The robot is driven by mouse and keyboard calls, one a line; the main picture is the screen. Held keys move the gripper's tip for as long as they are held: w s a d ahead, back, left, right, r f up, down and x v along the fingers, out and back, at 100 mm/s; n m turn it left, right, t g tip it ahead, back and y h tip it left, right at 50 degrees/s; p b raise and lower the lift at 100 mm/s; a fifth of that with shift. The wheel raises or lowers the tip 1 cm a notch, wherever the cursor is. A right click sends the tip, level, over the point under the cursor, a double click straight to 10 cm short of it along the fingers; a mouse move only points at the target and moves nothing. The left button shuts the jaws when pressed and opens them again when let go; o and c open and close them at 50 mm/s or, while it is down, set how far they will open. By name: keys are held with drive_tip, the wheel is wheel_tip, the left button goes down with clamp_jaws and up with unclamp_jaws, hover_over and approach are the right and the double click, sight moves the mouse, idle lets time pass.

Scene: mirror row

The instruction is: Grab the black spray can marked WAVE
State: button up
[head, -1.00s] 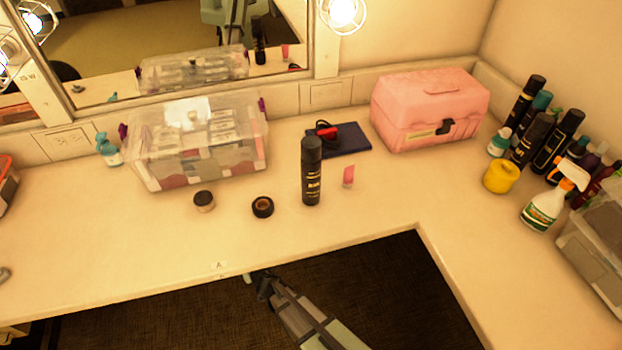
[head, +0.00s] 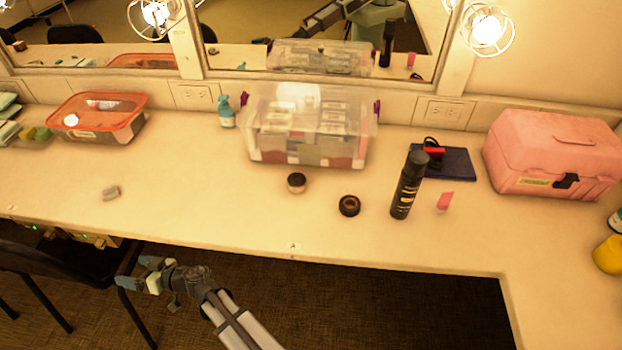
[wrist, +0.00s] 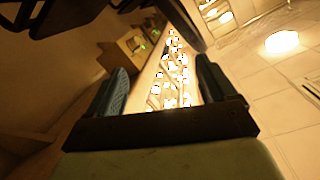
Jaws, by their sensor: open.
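A tall black spray can (head: 408,187) with small gold lettering stands on the counter in the head view, right of centre. Its lettering is too small to read. My gripper (head: 150,273) is off the counter's front edge, far to the left of the can and nearer the camera. In the wrist view my gripper (wrist: 162,82) shows two blue fingers spread apart with nothing between them. The can is not seen in the wrist view.
A round black tape roll (head: 349,205), a small jar (head: 297,183) and a pink tube (head: 445,202) lie near the can. A chair (head: 70,270) stands at left.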

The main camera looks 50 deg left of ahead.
wheel_tip(320, 180, up, 9)
drive_tip(key=s+a+y, duration=0.2)
drive_tip(key=s, duration=0.1)
drive_tip(key=w+a+r+m+t+y, duration=0.1)
drive_tip(key=w+a+r+t+y, duration=0.2)
drive_tip(key=w+r, duration=0.45)
drive_tip(key=w+r+m+t+h, duration=0.1)
drive_tip(key=w+r+m+t, duration=0.25)
drive_tip(key=w, duration=0.85)
drive_tip(key=w+d+r+m+t+h, duration=0.15)
drive_tip(key=w+r+t, duration=0.3)
drive_tip(key=w, duration=0.65)
drive_tip(key=w+r+m+t, duration=0.3)
drive_tip(key=w+t, duration=0.2)
drive_tip(key=w, duration=0.7)
drive_tip(key=w+d+r+m+t+h, duration=0.25)
drive_tip(key=w+d, duration=0.25)
drive_tip(key=w, duration=0.4)
drive_tip(key=m+g+h, duration=0.2)
drive_tip(key=g+h, duration=0.2)
drive_tip(key=h, duration=0.6)
approach(418, 157)
drive_tip(key=shift+d+x, duration=0.2)
drive_tip(key=shift+x, duration=1.75)
drive_tip(key=shift+d+x, duration=0.2)
drive_tip(key=shift+x, duration=1.75)
drive_tip(key=shift+a+x, duration=0.2)
drive_tip(key=shift+x, duration=1.1)
drive_tip(key=shift+a+x, duration=0.2)
drive_tip(key=shift+x, duration=1.1)
